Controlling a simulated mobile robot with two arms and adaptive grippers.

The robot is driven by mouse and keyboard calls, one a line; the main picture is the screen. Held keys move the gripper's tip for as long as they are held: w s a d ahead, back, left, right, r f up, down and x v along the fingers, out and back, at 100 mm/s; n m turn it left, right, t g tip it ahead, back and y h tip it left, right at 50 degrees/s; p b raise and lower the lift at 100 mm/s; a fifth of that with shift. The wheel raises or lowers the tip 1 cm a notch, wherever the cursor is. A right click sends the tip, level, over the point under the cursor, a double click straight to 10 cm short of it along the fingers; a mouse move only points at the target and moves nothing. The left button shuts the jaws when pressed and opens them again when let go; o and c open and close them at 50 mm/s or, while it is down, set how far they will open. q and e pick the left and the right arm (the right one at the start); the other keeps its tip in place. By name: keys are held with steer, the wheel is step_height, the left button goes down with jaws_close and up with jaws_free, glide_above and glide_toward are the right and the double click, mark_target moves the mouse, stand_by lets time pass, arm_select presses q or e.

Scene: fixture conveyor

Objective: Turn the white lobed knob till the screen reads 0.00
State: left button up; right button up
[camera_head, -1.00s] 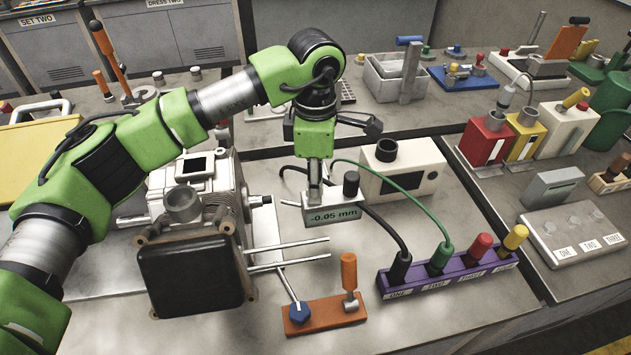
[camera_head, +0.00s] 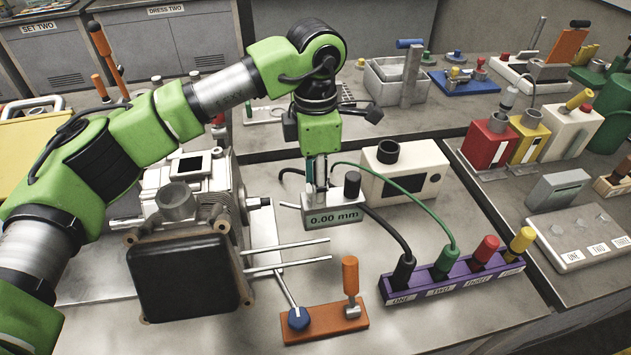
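The grey gauge box (camera_head: 340,226) stands on the bench, and its screen (camera_head: 333,218) reads 0.00 mm. A black cylindrical knob (camera_head: 352,184) stands upright at the right of its top. My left gripper (camera_head: 317,200) points straight down at the left part of the box top, its fingers close together. The white lobed knob is hidden, or nearly so, between and behind these fingertips. The fingers appear shut around it, though the contact itself is too small to see. My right gripper is not in view.
A white box with a dark display (camera_head: 408,183) stands just behind the gauge. A purple socket strip (camera_head: 455,277) with black and green cables is at the right. A motor housing (camera_head: 190,275) with thin rods stands at the left. An orange plate (camera_head: 325,322) lies in front.

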arm_select(q)
step_height(320, 180, up, 12)
stand_by(0.6)
